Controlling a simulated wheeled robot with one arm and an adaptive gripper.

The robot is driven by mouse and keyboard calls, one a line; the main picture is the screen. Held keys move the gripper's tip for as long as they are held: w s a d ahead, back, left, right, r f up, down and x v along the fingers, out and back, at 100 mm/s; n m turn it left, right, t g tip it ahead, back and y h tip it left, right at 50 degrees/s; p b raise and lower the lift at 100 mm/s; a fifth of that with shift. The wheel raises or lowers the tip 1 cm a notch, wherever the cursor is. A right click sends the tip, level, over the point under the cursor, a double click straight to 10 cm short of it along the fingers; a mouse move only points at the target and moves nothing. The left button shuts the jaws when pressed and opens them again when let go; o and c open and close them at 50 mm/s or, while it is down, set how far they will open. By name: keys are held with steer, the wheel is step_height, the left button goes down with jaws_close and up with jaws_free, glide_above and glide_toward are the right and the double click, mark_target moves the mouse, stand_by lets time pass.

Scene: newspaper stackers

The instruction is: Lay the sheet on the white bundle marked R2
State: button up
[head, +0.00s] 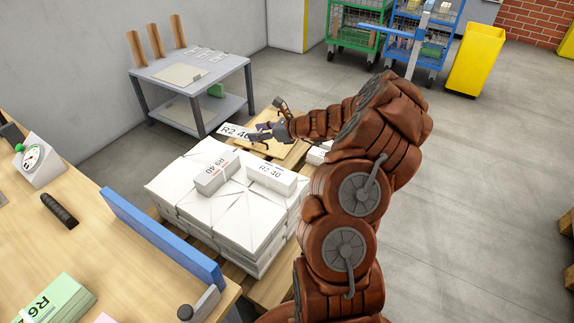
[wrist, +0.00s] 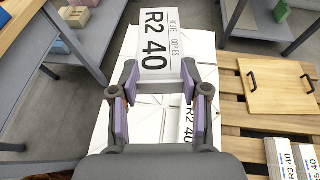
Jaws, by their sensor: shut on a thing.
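The white sheet (wrist: 165,42), printed "R2 40 ROUTE COPIES", is held at its near edge between the fingertips of my gripper (wrist: 158,82). In the head view the sheet (head: 233,132) extends left from my gripper (head: 266,134), beyond the far edge of the large white stack. The white bundle marked R2 40 (head: 270,180) lies on that stack, nearer than my gripper and apart from the sheet. In the wrist view a white bundle (wrist: 187,128) with "40" visible shows below the right finger, partly hidden.
A grey bundle (head: 213,174) lies left of the R2 bundle on the white stack (head: 222,222). A wooden board (wrist: 272,88) with two handles lies on the pallet, near more labelled bundles (wrist: 283,160). A grey table (head: 218,68) stands behind; a workbench (head: 110,255) is at left.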

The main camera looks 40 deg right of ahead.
steer(key=m+h+b, duration=0.2)
steer(key=b, duration=0.8)
glide_above(287, 177)
step_height(287, 177, down, 13)
steer(key=shift+f+t, duration=0.25)
steer(key=shift+t, duration=0.15)
steer(key=shift+r+p, duration=0.1)
steer(key=shift+p, duration=0.2)
steer(key=shift+f+b, duration=1.25)
steer(key=shift+f, duration=2.75)
steer(key=shift+f, duration=0.6)
steer(key=o, duration=1)
steer(key=shift+c, duration=0.2)
steer(key=shift+s, duration=0.1)
steer(key=v, duration=1.2)
